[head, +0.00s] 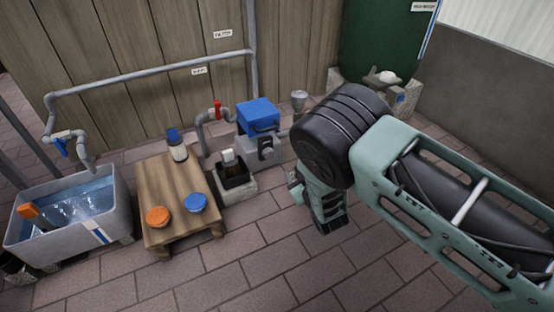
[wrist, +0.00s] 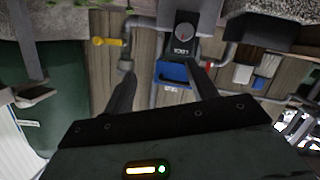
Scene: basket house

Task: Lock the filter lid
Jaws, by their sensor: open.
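The filter is a grey box (head: 252,150) with a blue lid (head: 258,112) near the wooden wall, and the lid appears to sit down on the body. A dark plate with a round grey knob (head: 266,143) is on its front. In the wrist view, which is upside down, the knob (wrist: 183,30) sits above the printed word LOCK and the blue lid (wrist: 174,75). The knob's setting is too small to tell. My gripper (wrist: 161,68) is open and empty, its fingers pointing toward the filter but apart from it. In the head view my arm partly hides the gripper.
A water-filled trough (head: 105,228) stands at left. A black container (head: 234,180) sits on a block beside the filter. Pipes with a red valve (head: 217,108) run alongside. The paved floor in front is clear.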

